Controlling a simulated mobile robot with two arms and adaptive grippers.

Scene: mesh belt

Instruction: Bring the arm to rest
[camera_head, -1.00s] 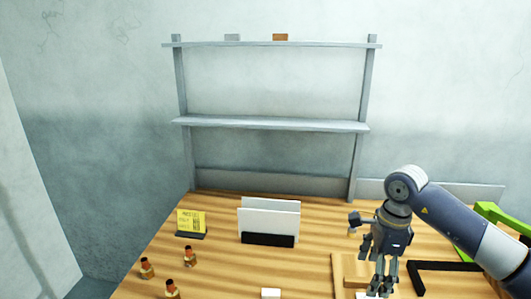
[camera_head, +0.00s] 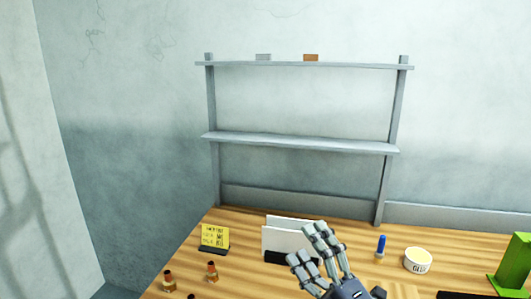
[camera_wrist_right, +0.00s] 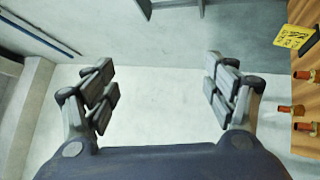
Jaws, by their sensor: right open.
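My right gripper (camera_head: 303,244) is at the bottom of the head view, its fingers pointing up in front of the white panels (camera_head: 287,236) in their black holder. It is open and empty. In the right wrist view the spread fingers of the right gripper (camera_wrist_right: 160,68) have only the pale wall and floor between them. The rest of my right arm is mostly below the head picture. My left gripper does not show.
The wooden table (camera_head: 240,275) carries a yellow sign (camera_head: 215,238), small brown bottles (camera_head: 212,272), a blue marker (camera_head: 381,246), a round tub (camera_head: 418,260) and a green frame (camera_head: 512,265). A grey shelf (camera_head: 300,143) stands behind. The wrist view shows the table edge (camera_wrist_right: 300,135) at right.

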